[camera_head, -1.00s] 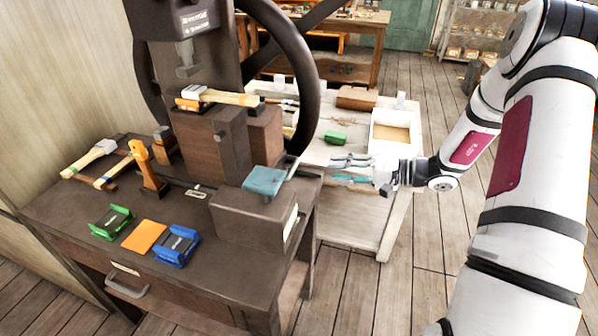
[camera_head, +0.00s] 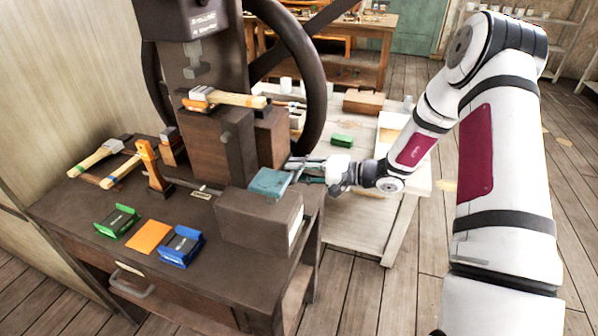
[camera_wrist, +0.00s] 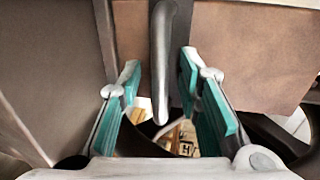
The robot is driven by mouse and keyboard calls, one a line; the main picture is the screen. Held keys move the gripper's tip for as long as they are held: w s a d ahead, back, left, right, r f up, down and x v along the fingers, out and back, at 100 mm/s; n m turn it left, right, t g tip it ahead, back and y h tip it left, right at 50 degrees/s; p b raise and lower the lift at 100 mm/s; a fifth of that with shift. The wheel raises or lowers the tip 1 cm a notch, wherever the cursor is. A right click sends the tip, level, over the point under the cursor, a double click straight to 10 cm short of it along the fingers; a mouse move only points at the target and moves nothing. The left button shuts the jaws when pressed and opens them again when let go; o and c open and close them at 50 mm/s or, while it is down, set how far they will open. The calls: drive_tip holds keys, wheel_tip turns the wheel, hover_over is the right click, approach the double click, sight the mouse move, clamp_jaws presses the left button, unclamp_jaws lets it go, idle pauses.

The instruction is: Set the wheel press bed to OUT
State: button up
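The press (camera_head: 215,140) stands on a dark bench, with its large dark handwheel (camera_head: 318,85) at its right side. In the head view a dark box (camera_head: 255,222) with a teal block (camera_head: 268,182) on top sits at the bench's right end. My gripper (camera_head: 296,171) is beside the teal block's right end. In the wrist view my gripper (camera_wrist: 159,85) is open, and a grey rod-like handle (camera_wrist: 160,50) stands between its teal finger pads, with gaps on both sides. I cannot tell which part is the bed, and no OUT mark is readable.
A hammer (camera_head: 230,98) lies across the press. Green (camera_head: 117,221) and blue (camera_head: 180,246) holders and an orange plate (camera_head: 148,236) lie on the bench's front. A pale table (camera_head: 350,215) with a green block (camera_head: 342,140) stands behind my gripper.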

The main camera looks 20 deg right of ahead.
clamp_jaws()
drive_tip(key=shift+s+d, duration=0.1)
drive_tip(key=shift+d, duration=0.05)
drive_tip(key=f+v, duration=0.3)
drive_tip(key=v, duration=1)
drive_tip(key=d+f+v, duration=0.1)
drive_tip(key=f+v, duration=0.1)
drive_tip(key=v, duration=1.2)
drive_tip(key=shift+s+d+f+b, duration=0.2)
drive_tip(key=shift+s+f+b, duration=0.15)
drive_tip(key=shift+s, duration=0.15)
drive_tip(key=shift+d, duration=0.1)
unclamp_jaws()
drive_tip(key=shift+s+d, duration=0.1)
